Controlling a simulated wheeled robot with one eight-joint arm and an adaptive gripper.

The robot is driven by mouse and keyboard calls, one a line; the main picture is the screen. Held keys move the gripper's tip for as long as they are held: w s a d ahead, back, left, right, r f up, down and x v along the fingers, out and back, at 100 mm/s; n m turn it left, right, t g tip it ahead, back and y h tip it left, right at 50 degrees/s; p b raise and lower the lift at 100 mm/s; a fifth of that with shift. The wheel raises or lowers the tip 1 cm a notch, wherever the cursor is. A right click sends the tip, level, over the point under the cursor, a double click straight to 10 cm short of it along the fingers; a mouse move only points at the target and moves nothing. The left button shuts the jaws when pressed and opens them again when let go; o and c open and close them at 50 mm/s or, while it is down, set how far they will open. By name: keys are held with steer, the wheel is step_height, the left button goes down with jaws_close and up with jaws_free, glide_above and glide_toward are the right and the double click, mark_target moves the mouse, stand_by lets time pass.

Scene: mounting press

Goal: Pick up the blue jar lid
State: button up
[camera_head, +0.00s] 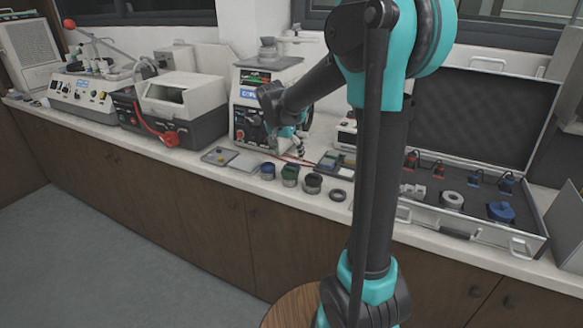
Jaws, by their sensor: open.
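A small dark jar with a bluish top (267,170) stands near the counter's front edge, at the left end of a short row. I take this top to be the blue jar lid, but it is small in the picture. My gripper (301,147) is above and behind the row, in front of the white machine, apart from the jars. Its fingers are small and partly lost against the background; they are open and I see nothing held.
A white machine (245,95) stands behind. An open case (475,232) with a blue piece (501,212) fills the right. A flat plate (222,156) lies left.

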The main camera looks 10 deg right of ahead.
steer(key=shift+x, duration=3.2)
steer(key=shift+w, duration=0.1)
steer(key=shift+c, duration=0.2)
steer(key=shift+r, duration=0.1)
steer(key=c, duration=0.8)
